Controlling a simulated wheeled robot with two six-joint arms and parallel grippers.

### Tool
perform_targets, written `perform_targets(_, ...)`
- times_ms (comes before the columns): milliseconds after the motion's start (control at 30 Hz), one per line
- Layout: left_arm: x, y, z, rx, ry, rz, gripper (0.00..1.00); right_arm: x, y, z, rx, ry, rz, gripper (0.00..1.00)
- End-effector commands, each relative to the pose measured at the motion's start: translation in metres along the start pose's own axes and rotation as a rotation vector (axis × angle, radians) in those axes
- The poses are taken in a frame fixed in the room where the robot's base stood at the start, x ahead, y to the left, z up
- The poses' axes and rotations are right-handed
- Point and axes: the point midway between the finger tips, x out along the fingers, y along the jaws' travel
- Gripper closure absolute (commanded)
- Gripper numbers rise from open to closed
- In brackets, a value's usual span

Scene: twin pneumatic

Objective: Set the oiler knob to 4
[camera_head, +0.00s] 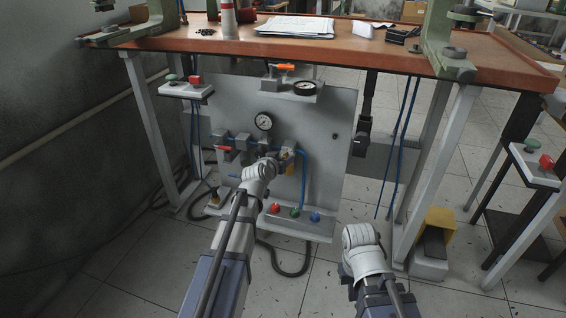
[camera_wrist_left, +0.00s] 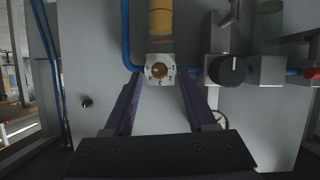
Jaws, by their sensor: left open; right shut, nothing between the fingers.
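The oiler knob (camera_wrist_left: 159,71) is a small pale dial with a gold centre and tiny marks round it; I cannot read its setting. In the left wrist view it sits at the end of the oiler's amber bowl (camera_wrist_left: 161,20). My left gripper (camera_wrist_left: 159,92) is open, with its two dark fingers on either side below the knob, apart from it. In the head view my left gripper (camera_head: 272,162) is in front of the panel at the oiler (camera_head: 288,160), partly covering it. My right gripper (camera_head: 362,238) is low, right of the panel, its fingers hard to make out.
A black round knob (camera_wrist_left: 227,70) and a blue hose (camera_wrist_left: 127,35) flank the oiler. The grey panel (camera_head: 330,110) carries a pressure gauge (camera_head: 264,121), a red valve handle (camera_head: 222,148) and several coloured buttons. The orange bench top (camera_head: 200,36) overhangs it.

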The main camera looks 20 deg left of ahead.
Motion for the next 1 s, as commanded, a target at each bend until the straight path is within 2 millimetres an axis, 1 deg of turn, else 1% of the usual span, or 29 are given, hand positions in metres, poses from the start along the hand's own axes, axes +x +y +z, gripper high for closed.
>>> perform_targets(33,0.008,-0.0003,0.0008,0.0,0.0,0.0,0.44,0.0038,-0.0004,-0.0002,0.0,0.0,0.0,1.0)
perform_targets(100,0.0108,-0.0001,0.0003,0.0,0.0,0.0,0.44,0.0044,-0.0004,-0.0003,0.001,0.0,0.0,1.0)
perform_targets(333,0.01,0.0003,-0.0002,0.0,0.0,0.0,0.44,0.0036,-0.0004,-0.0002,0.001,0.0,0.0,1.0)
perform_targets(367,0.01,0.0003,-0.0002,0.0,0.0,0.0,0.46,0.0036,-0.0004,-0.0002,0.001,0.0,0.0,1.0)
perform_targets(833,0.0099,0.0003,-0.0001,0.0,0.0,0.0,0.99,0.0036,-0.0004,-0.0002,0.0,0.0,0.0,1.0)
perform_targets(867,0.01,0.0003,-0.0001,0.0,0.0,0.0,1.0,0.0036,-0.0004,-0.0002,0.0,0.0,0.0,1.0)
perform_targets(1000,0.01,0.0003,-0.0001,0.0,0.0,0.0,1.0,0.0036,-0.0003,-0.0002,0.0,0.0,0.0,1.0)
